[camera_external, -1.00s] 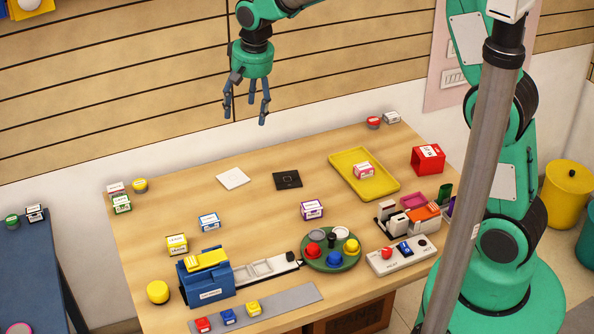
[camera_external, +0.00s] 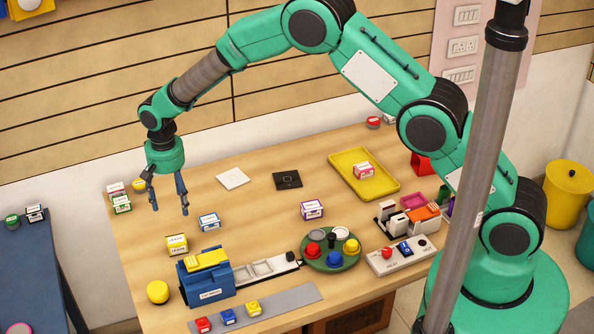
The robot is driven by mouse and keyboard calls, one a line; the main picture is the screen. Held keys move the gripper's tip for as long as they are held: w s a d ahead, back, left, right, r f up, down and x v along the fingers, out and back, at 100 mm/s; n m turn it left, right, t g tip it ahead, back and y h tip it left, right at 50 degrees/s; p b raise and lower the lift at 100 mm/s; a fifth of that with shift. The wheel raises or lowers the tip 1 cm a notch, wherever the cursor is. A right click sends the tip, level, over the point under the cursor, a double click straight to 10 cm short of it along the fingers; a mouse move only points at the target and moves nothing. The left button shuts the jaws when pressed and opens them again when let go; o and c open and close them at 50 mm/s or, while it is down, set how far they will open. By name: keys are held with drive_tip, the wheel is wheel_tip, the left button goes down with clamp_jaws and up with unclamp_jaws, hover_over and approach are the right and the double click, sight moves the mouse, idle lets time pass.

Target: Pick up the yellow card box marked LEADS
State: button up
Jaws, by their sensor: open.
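The yellow card box marked LEADS (camera_external: 177,245) sits on the wooden table at the left, just behind a blue box with a yellow top. Its label is small but looks like LEADS. My gripper (camera_external: 170,209) points down with its fingers spread, open and empty. In the picture it is above the yellow box, and a gap shows between the fingertips and the box. How far the gripper is above the table is hard to tell.
The blue box (camera_external: 208,288) stands close in front of the card box. A blue-and-white box (camera_external: 209,221) is to the right, and a yellow round knob (camera_external: 157,291) to the left front. Green and red boxes (camera_external: 122,205) stand at the back left. Table centre is mostly clear.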

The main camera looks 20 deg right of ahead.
sight(176, 240)
drive_tip(key=shift+s+a+f, duration=0.25)
drive_tip(key=shift+a+f, duration=0.35)
drive_tip(key=shift+f, duration=0.25)
drive_tip(key=shift+f, duration=4.3)
drive_tip(key=shift+f, duration=0.1)
drive_tip(key=shift+w+f, duration=0.1)
drive_tip(key=shift+f, duration=2.4)
drive_tip(key=shift+c, duration=0.3)
drive_tip(key=c, duration=1.3)
